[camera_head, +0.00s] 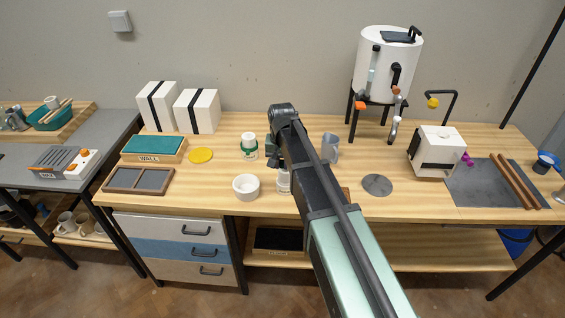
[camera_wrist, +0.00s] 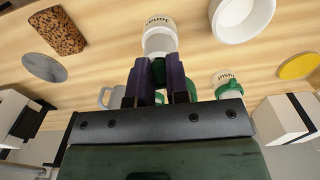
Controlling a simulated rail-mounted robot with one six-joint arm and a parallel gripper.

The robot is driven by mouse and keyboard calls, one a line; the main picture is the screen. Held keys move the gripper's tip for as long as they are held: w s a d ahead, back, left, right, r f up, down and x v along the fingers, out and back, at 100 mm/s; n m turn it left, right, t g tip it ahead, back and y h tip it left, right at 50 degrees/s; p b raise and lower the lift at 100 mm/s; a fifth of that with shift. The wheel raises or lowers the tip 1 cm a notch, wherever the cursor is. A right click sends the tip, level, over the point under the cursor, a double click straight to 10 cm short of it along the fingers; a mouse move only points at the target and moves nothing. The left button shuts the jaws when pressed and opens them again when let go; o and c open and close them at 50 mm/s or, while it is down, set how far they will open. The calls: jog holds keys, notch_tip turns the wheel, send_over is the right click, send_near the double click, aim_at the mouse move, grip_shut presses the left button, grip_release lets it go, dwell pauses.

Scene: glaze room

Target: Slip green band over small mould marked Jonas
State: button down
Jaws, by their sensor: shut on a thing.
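My gripper (camera_wrist: 162,98) is shut on a green band (camera_wrist: 160,97), which shows between and beside the dark fingers. In the head view this mould (camera_head: 284,184) is partly hidden by my arm. Another small white mould (camera_wrist: 229,84) with a dark name and a green band around it stands to the right; it also shows in the head view (camera_head: 249,141). In the head view my gripper is mostly hidden behind my arm.
A white bowl (camera_head: 246,188) stands close to the nearer mould. A grey jug (camera_head: 330,148), a grey disc (camera_head: 377,185) and a yellow disc (camera_head: 201,155) are around. A teal box marked WALL (camera_head: 152,147) is at left. A white tank (camera_head: 388,62) stands behind.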

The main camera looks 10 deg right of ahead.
jog(key=shift+s+d, duration=0.1)
jog(key=shift+d, duration=0.25)
notch_tip(320, 180, down, 4)
jog(key=b, duration=0.4)
jog(key=shift+d+f, duration=0.1)
jog(key=shift+d, duration=0.05)
jog(key=shift+f+b, duration=0.2)
jog(key=shift+b, duration=0.15)
jog(key=shift+f+b, duration=0.9)
dwell(0.3)
jog(key=shift+f+b, duration=0.85)
jog(key=shift+f+b, duration=0.7)
